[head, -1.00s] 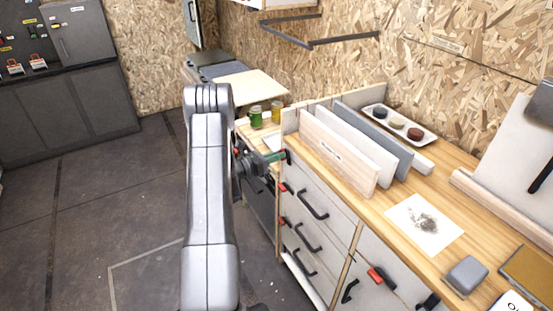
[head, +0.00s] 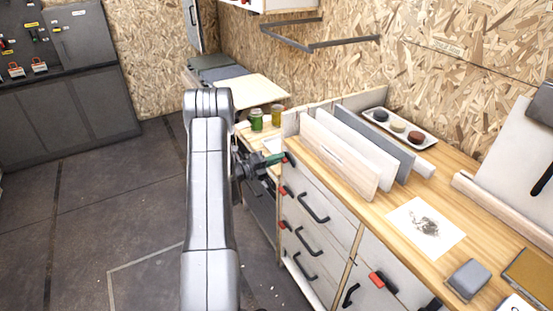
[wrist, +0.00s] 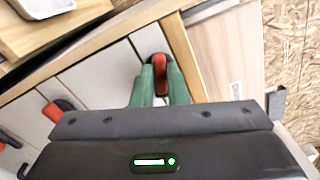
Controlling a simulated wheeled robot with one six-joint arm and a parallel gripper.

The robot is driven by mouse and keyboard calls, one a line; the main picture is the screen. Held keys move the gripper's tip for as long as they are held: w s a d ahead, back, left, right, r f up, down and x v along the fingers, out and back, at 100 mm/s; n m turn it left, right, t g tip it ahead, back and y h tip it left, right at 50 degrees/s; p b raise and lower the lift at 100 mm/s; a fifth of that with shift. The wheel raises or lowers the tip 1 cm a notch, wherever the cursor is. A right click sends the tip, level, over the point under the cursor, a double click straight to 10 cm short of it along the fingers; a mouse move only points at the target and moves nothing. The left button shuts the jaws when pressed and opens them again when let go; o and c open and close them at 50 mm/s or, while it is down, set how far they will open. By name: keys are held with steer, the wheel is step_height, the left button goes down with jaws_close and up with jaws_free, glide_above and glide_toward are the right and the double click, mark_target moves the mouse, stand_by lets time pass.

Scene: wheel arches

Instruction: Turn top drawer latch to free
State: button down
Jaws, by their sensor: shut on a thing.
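The top drawer latch (wrist: 158,72) is a red lever on a dark round mount, near the top corner of the cabinet front. In the wrist view my gripper (wrist: 160,82) has its two green fingers on either side of the red lever, closed on it. The lever lies roughly in line with the fingers. In the head view my gripper (head: 276,158) reaches the latch from the left, and the fingers hide most of it. The top drawer (head: 310,185) with its black handle (head: 314,207) looks closed.
More red latches (head: 284,224) sit below on the same cabinet edge, beside drawers with black handles. Upright boards (head: 345,150) and a tray (head: 400,126) stand on the wooden worktop. Another red latch (wrist: 54,110) shows at left in the wrist view. Open floor (head: 90,220) lies left of my arm.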

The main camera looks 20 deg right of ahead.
steer(key=shift+n+p, duration=0.4)
steer(key=shift+n, duration=1.5)
steer(key=c, duration=1.4)
jaws_free()
steer(key=shift+c, duration=0.2)
steer(key=shift+a, duration=0.1)
steer(key=s+a+b, duration=0.1)
steer(key=a+b, duration=0.1)
steer(key=a, duration=1.1)
steer(key=shift+a, duration=0.3)
steer(key=shift+d, duration=0.15)
